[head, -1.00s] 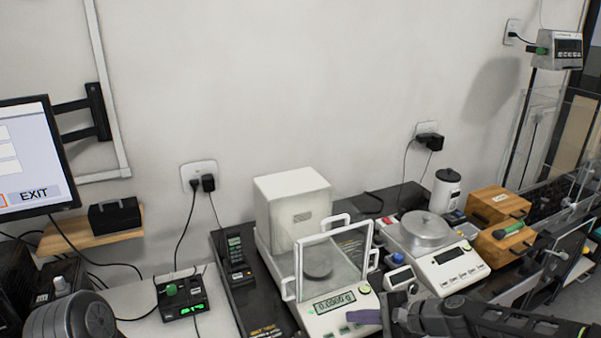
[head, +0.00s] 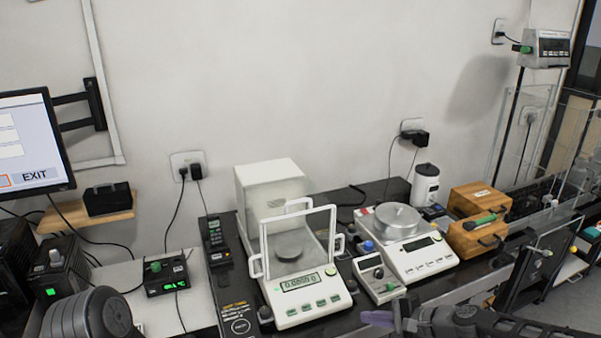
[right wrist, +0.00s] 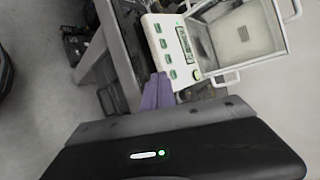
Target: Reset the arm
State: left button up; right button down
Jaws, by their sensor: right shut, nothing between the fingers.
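My right gripper (head: 378,318) shows at the bottom of the head view, its purple fingers together and empty. It is in front of the small grey device and to the right of the analytical balance (head: 305,310). In the right wrist view the purple fingers (right wrist: 157,92) lie side by side, with the balance (right wrist: 172,50) beyond them. My right arm reaches in from the lower right of the head view. My left gripper is out of view.
A second balance with a round metal pan (head: 425,262) stands to the right, behind the small grey device (head: 377,277). Wooden boxes (head: 480,200) and a white canister (head: 425,185) stand farther back. A monitor (head: 32,145) is at the left.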

jog(key=s+a+f+n+g+h, duration=0.1)
jog(key=s+a+f+n, duration=0.15)
jog(key=s+f, duration=0.45)
jog(key=s+a+f+n+g+h, duration=0.1)
jog(key=s+a+f+g, duration=0.3)
jog(key=f, duration=0.6)
jog(key=s+a+f+n+g+h, duration=0.1)
jog(key=s+f+n, duration=0.2)
jog(key=s, duration=0.7)
jog(key=s+a+f+n+g+h, duration=0.1)
jog(key=s+f+n, duration=0.3)
jog(key=s, duration=0.7)
jog(key=shift+a+f+h+b, duration=0.4)
jog(key=shift+a+h, duration=0.1)
jog(key=shift+a, duration=0.1)
